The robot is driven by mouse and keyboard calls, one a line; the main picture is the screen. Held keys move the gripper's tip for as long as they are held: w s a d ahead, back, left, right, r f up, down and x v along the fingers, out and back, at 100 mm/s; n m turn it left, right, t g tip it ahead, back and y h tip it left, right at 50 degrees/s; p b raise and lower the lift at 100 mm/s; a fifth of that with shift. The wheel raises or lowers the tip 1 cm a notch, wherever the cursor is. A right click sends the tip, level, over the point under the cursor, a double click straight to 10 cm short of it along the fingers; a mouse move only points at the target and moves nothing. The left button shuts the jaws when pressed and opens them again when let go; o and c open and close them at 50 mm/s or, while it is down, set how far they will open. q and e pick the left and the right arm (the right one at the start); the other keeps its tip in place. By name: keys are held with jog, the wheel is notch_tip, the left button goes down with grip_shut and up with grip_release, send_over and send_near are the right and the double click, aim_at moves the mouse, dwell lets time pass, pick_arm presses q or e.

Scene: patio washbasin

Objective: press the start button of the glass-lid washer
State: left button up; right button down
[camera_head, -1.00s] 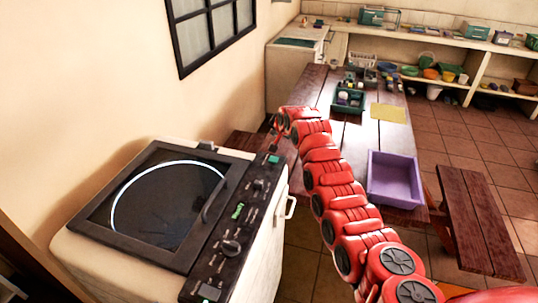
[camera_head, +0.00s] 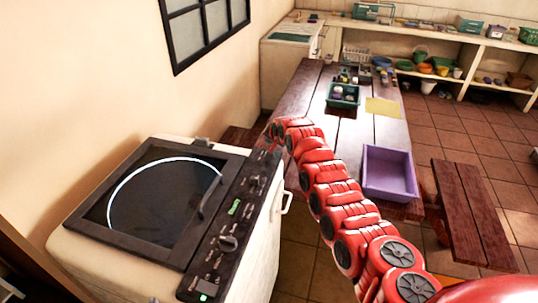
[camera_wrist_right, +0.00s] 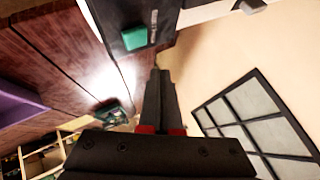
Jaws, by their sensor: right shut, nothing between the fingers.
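The glass-lid washer (camera_head: 128,245) stands at the left in the head view, its dark lid shut. Its black control panel (camera_head: 216,262) runs along the right side with knobs and a green-lit mark. A small bright green light (camera_head: 203,298) shows at the panel's near end. My right gripper (camera_head: 268,138) is at the panel's far end, fingers shut and empty. In the right wrist view a green button (camera_wrist_right: 135,38) sits on the panel's end, just left of the shut fingertips (camera_wrist_right: 160,72), which look apart from it. In the head view my gripper seems to hide that button. My left gripper is not in view.
A wooden table (camera_head: 310,90) with a purple bin (camera_head: 390,175) and a green crate (camera_head: 343,95) stands beyond my right arm. A bench (camera_head: 470,215) is at the right. A barred window (camera_head: 205,30) is on the left wall.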

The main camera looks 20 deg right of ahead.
jog(key=shift+f+b, duration=0.8)
jog(key=shift+f, duration=1.15)
jog(key=shift+r, duration=0.1)
jog(key=shift+f+b, duration=0.35)
